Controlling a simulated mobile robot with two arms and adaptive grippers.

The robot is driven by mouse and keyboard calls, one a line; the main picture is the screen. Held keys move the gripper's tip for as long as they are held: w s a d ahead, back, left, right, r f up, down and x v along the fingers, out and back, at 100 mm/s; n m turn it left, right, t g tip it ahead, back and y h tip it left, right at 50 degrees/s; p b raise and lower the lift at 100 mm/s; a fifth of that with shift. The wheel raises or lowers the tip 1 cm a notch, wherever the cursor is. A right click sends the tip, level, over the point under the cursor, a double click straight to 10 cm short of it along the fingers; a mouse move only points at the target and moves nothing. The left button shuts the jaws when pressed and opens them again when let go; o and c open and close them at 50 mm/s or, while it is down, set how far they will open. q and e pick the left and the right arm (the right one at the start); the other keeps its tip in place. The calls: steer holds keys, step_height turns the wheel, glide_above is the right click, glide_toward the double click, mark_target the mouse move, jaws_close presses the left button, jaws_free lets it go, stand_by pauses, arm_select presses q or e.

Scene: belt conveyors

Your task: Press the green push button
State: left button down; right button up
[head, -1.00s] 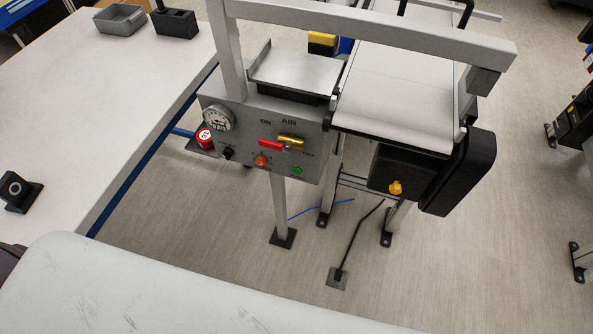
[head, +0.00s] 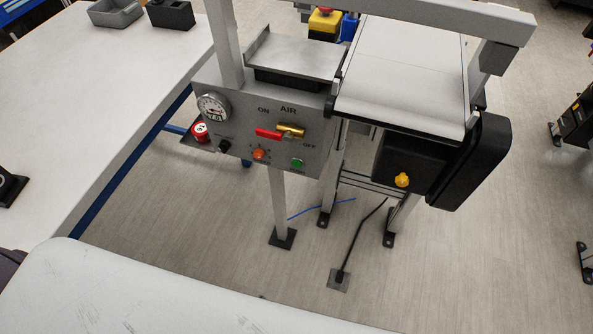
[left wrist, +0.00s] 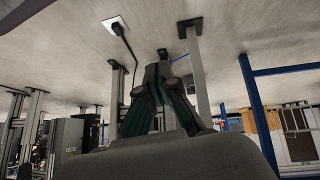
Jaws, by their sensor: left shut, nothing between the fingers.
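The green push button (head: 298,163) is at the lower right of the grey AIR control panel (head: 230,125) in the head view. An orange-red knob (head: 259,153) is to its left, and a red and brass valve handle (head: 281,132) is above. Neither gripper shows in the head view. In the left wrist view my left gripper (left wrist: 159,68) is shut and empty, with green pads inside dark fingers. The button cannot be made out in that view, so the gap between it and the gripper cannot be told. My right gripper is out of view.
A belt conveyor (head: 400,80) with a black motor box (head: 410,170) stands right of the panel. A white table (head: 90,110) is at the left. A metal post (head: 278,210) stands below the panel. The floor (head: 470,260) at the lower right is clear.

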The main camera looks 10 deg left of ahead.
arm_select(q)
steer(key=w+d+r+n+t+h+b, duration=0.1)
steer(key=w+d+r+t+b, duration=0.15)
steer(key=w, duration=0.25)
steer(key=w+d+r+n+t+b, duration=0.1)
steer(key=w+d+r+t, duration=0.1)
steer(key=w+r+t, duration=0.3)
steer(key=n+t+y+b, duration=0.1)
steer(key=n+t+b, duration=0.6)
steer(key=t+b, duration=0.2)
glide_toward(297, 164)
step_height(297, 164, down, 4)
steer(key=s+d, duration=0.1)
steer(key=d, duration=0.1)
steer(key=s+a+r+n+t+y+b, duration=0.2)
steer(key=r+n+y, duration=0.3)
steer(key=r, duration=0.3)
steer(key=shift+s+a+t, duration=0.2)
steer(key=shift+s+t, duration=0.35)
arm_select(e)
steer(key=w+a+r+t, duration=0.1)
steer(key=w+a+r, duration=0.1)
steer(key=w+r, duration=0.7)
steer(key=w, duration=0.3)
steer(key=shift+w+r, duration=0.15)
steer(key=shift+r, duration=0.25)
arm_select(q)
steer(key=shift+w, duration=0.1)
